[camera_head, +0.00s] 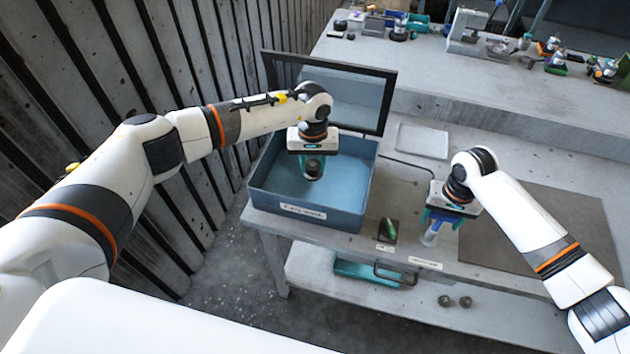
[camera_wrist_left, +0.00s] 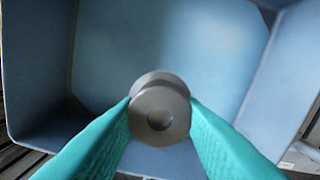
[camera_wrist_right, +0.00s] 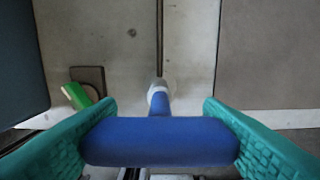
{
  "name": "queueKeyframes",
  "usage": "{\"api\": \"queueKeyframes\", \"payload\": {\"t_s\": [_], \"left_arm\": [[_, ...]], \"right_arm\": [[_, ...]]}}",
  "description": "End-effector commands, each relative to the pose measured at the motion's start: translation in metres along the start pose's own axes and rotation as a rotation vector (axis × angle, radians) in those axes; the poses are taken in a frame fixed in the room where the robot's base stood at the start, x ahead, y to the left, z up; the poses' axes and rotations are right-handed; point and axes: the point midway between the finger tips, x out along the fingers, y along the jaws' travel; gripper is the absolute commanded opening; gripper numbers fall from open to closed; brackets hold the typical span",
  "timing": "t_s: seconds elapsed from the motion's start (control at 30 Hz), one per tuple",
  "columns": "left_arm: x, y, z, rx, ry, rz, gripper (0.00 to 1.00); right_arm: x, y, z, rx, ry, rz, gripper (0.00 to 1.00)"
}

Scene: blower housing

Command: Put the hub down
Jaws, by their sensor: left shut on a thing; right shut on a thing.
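The hub (camera_wrist_left: 160,112) is a grey, round, stepped piece with a hollow in its face. My left gripper (camera_head: 314,172) is shut on it, one teal finger on each side, inside or just above the open blue box (camera_head: 290,213). Box walls and floor show around the hub in the left wrist view; I cannot tell whether the hub touches the floor. My right gripper (camera_head: 438,218) is shut on the blue crossbar of a T-shaped tool (camera_wrist_right: 160,142), over the front of the bench. The tool's pale end (camera_head: 430,237) points down toward the bench.
The box's framed lid (camera_head: 390,102) stands open behind it. A green piece (camera_head: 390,229) sits on a dark pad between box and right gripper. A pale tray (camera_head: 422,141) and a dark mat (camera_head: 545,235) lie on the bench. Several devices stand on the rear shelf.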

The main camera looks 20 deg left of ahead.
Motion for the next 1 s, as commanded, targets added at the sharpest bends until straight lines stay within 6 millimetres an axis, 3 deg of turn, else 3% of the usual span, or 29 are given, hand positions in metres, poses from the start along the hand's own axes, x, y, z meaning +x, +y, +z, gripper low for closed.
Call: {"api": "queueKeyframes", "payload": {"t_s": [0.1, 0.5, 0.93, 0.97, 1.0], "left_arm": [[0.024, -0.001, -0.001, 0.000, 0.004, 0.000, 0.09], [0.072, 0.000, -0.001, -0.001, 0.002, 0.000, 0.09], [0.080, 0.000, -0.001, 0.000, 0.001, -0.001, 0.09], [0.080, 0.000, -0.001, 0.001, 0.001, -0.001, 0.38], [0.080, 0.000, -0.001, 0.001, 0.001, -0.001, 0.44]], "right_arm": [[0.000, 0.000, 0.000, 0.000, 0.000, -0.001, 0.39], [0.000, 0.000, 0.000, 0.000, -0.001, 0.000, 0.39], [0.000, 0.000, 0.000, 0.000, -0.001, 0.000, 0.39], [0.000, 0.000, 0.000, 0.000, -0.001, 0.000, 0.39], [0.000, 0.000, 0.000, 0.000, -0.001, 0.000, 0.39]]}}
